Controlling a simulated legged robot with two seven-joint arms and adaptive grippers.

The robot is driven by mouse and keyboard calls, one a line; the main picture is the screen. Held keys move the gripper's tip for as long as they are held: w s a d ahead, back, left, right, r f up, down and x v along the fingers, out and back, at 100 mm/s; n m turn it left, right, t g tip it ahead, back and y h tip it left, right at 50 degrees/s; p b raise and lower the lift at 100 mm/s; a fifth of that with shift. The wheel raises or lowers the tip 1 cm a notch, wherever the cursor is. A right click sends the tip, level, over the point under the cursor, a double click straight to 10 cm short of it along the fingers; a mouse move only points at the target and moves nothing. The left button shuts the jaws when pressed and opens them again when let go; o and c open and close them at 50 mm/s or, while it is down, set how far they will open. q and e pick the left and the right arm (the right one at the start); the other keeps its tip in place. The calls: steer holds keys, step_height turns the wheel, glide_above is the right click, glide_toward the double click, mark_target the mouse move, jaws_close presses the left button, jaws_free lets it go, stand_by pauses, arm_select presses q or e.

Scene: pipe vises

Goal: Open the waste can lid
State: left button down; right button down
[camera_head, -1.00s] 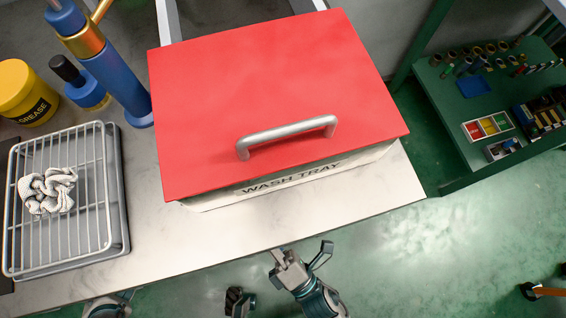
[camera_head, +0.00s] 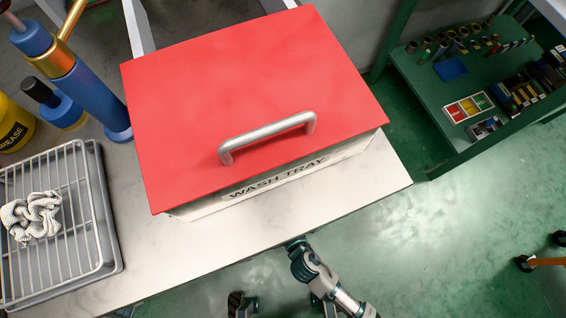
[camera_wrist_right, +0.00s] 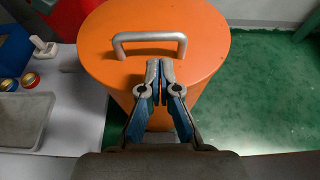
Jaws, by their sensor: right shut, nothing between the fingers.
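An orange waste can with a round orange lid (camera_wrist_right: 105,60) stands in the right wrist view. A grey bar handle (camera_wrist_right: 150,36) is fixed on the lid. My right gripper (camera_wrist_right: 166,66) is shut and empty, its fingertips over the lid just below the handle in the picture, apart from it as far as I can tell. The can is not seen in the head view. There, my right arm (camera_head: 312,272) shows at the front edge of the bench, and its fingers cannot be made out.
A red-lidded wash tray (camera_head: 250,90) sits on the bench. A wire rack (camera_head: 75,235) with a crumpled cloth (camera_head: 32,215) and a blue post (camera_head: 95,90) are at left. A green shelf table (camera_head: 450,100) stands at right. The green floor (camera_head: 420,240) between is mostly clear.

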steer(key=shift+x, duration=1.55)
steer(key=shift+r, duration=0.1)
steer(key=shift+w+a+r, duration=0.1)
steer(key=shift+r, duration=0.55)
arm_select(q)
steer(key=c, duration=1.2)
jaws_free()
